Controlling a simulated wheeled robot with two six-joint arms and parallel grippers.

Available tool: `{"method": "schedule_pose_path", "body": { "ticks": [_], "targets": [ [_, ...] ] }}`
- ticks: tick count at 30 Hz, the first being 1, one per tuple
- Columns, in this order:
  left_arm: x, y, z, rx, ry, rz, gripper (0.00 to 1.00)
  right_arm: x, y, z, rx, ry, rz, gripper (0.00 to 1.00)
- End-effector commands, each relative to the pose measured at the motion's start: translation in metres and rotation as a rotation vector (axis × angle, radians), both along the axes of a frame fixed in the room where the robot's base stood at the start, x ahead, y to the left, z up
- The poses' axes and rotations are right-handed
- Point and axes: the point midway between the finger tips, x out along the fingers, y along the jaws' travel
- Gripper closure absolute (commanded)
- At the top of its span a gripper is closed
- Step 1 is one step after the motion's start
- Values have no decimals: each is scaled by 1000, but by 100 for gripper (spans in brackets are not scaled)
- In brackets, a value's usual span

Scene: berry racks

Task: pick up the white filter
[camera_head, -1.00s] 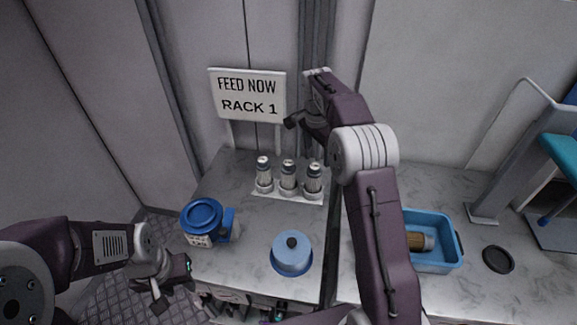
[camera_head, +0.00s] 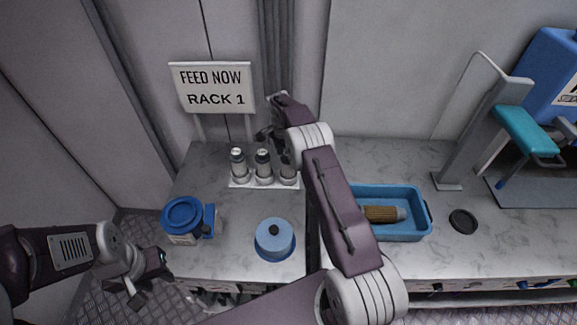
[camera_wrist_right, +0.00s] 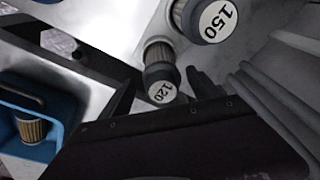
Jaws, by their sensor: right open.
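Three pale filters with dark collars stand upright in a row on a white holder (camera_head: 240,186): the left one (camera_head: 239,166), the middle one (camera_head: 263,166) and the right one (camera_head: 288,174), partly hidden by my right arm. My right gripper (camera_head: 273,132) is just above the right end of the row. In the right wrist view my right gripper (camera_wrist_right: 163,84) is open, with a filter marked 120 (camera_wrist_right: 161,80) between its fingers. A filter marked 150 (camera_wrist_right: 205,22) stands beyond it. My left gripper (camera_head: 150,285) is open and empty at the lower left.
A blue tray (camera_head: 425,226) holds a tan filter (camera_head: 380,213) on its side. A sign (camera_head: 212,88) reads "FEED NOW RACK 1".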

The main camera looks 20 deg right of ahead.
Motion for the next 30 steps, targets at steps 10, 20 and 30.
{"method": "schedule_pose_path", "body": {
  "ticks": [10,20,30],
  "targets": [
    [0,0,8,0,0,0,64,2,-3,-28,0,-1,0,27],
    [0,0,8,0,0,0,64,2,-3,-27,0,-1,0,91],
    [0,0,3,0,0,0,64,3,-3,-17,0,-5,0,91]
  ]
}}
